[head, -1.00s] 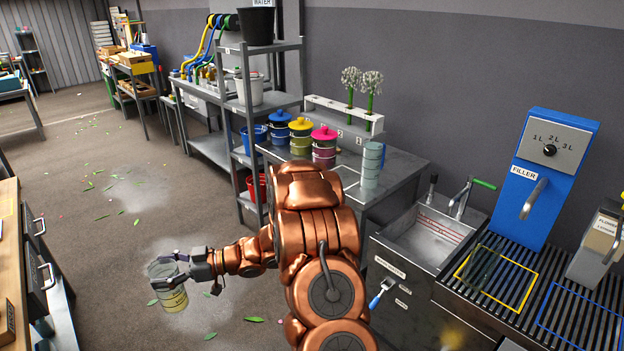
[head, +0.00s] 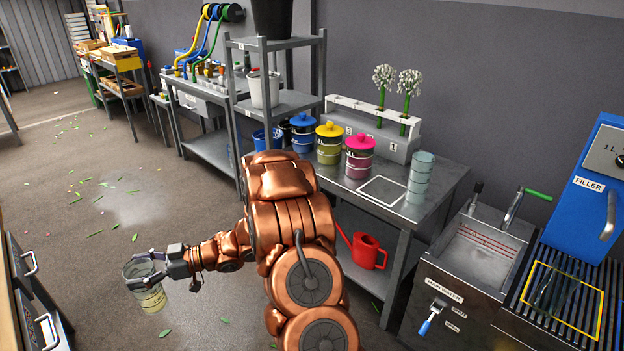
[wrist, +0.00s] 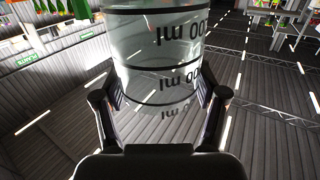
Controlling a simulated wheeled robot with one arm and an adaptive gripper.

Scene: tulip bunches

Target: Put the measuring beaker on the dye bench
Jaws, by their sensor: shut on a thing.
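The measuring beaker (head: 148,287) is a clear cylinder with printed lines, and its lower part looks yellowish in the head view. My gripper (head: 146,264) is shut around it and holds it above the floor at the lower left. In the wrist view the beaker (wrist: 158,55) stands between both fingers, with upside-down "ml" marks. The dye bench (head: 441,188) is a grey metal table right of my arm, apart from the beaker. A white outlined square (head: 382,192) on its top is empty.
On the bench are blue, yellow (head: 329,145) and pink (head: 359,158) lidded cans, a clear banded cylinder (head: 421,178) and a rack with white flowers (head: 384,80). A red watering can (head: 365,251) is below. A sink (head: 480,250) and blue filler (head: 590,200) stand at right.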

